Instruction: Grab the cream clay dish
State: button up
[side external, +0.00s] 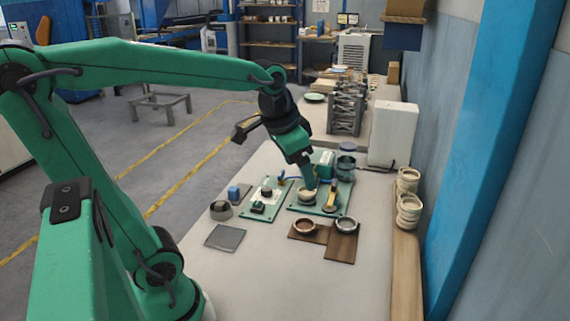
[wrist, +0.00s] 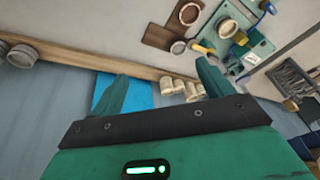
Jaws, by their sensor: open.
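The cream dish (side external: 306,197) sits on a teal board beside a yellow-handled tool. In the wrist view a pale round dish (wrist: 227,28) on the teal board lies at the upper right, beyond the right finger. My gripper (side external: 309,184) points down and appears just above the dish in the side view; its height and exact gap are hard to judge. In the wrist view my gripper (wrist: 162,82) has its two green fingers wide apart with nothing held between them. The fingers hide part of the dish in the side view.
A reddish-brown bowl (side external: 305,226) and a metal-rimmed bowl (side external: 345,225) sit on dark wooden boards in front. Stacked cream bowls (side external: 408,205) stand on the right ledge by the wall. A dark jar (side external: 346,165) and a white box (side external: 394,135) stand behind.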

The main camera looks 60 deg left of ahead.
jog(key=w+a+f+g, duration=0.1)
jog(key=w+a, duration=0.4)
jog(key=w, duration=0.1)
jog(key=m+g, duration=0.3)
send_over(307, 193)
notch_tip(307, 193, down, 14)
jog(key=shift+s+d+f+h, duration=0.1)
jog(key=shift+d+f+h, duration=0.1)
jog(key=shift+f, duration=0.5)
jog(key=shift+s+d+f+h, duration=0.1)
jog(key=shift+d+f, duration=0.05)
jog(key=shift+f, duration=0.55)
jog(key=shift+f, duration=0.1)
jog(key=shift+a+f, duration=0.1)
jog(key=shift+f, duration=2.35)
jog(key=shift+c, duration=0.2)
jog(key=c, duration=1.1)
